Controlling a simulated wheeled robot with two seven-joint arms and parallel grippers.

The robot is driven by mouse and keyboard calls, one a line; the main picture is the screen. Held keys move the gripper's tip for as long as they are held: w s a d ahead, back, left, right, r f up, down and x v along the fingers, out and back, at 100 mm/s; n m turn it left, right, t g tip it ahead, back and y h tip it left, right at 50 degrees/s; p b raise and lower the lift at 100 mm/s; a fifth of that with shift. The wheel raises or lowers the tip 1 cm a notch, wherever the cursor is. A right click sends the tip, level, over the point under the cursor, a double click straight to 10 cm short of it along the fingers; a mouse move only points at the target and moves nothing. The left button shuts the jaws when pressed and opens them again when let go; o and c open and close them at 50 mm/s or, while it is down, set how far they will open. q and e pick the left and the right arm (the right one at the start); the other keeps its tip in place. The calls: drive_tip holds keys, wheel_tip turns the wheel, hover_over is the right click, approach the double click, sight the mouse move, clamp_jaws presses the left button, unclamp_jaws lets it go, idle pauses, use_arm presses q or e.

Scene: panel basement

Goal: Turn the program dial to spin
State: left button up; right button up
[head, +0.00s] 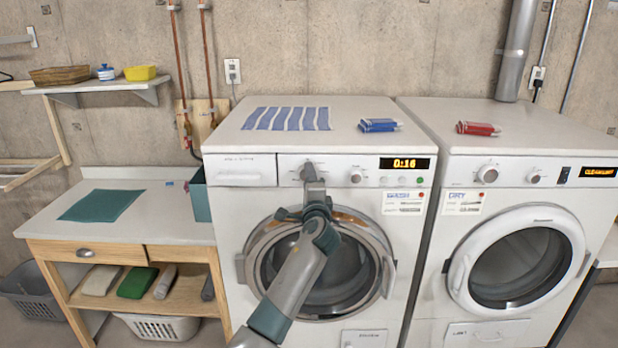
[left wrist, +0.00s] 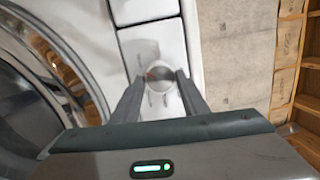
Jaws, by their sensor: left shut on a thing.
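The washer (head: 230,225) is the left machine, with a lit display (head: 404,163) that reads 0:16. My left gripper (head: 311,172) reaches up in front of its control panel and covers most of the program dial in the head view. In the left wrist view the round, pale program dial (left wrist: 160,74) sits between the two fingertips of my left gripper (left wrist: 159,82), which is shut on it. A reddish mark shows on its face. The dial's setting is not readable. A second, smaller knob (head: 356,176) is to its right. My right gripper is not in view.
A dryer (head: 425,250) stands on the right. A wooden bench (head: 150,228) with a green cloth (head: 101,205) is on the left. Blue (head: 379,125) and red (head: 478,128) items lie on the machine tops.

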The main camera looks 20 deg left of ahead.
use_arm(q)
drive_tip(key=shift+a+m+t+h+p, duration=0.1)
drive_tip(key=shift+m+t+h+p, duration=0.4)
drive_tip(key=shift+m, duration=1.5)
drive_tip(key=shift+a+m+t+h+p, duration=0.15)
drive_tip(key=shift+m+p, duration=0.75)
drive_tip(key=shift+m, duration=1.1)
drive_tip(key=shift+m+t+h+p, duration=0.15)
drive_tip(key=shift+m+h+p, duration=0.4)
drive_tip(key=shift+m, duration=1.45)
drive_tip(key=o, duration=1.1)
drive_tip(key=shift+c, duration=0.2)
drive_tip(key=shift+f, duration=0.1)
drive_tip(key=shift+s, duration=0.15)
drive_tip(key=b+v, duration=0.5)
drive_tip(key=v, duration=1.2)
drive_tip(key=shift+d, duration=0.2)
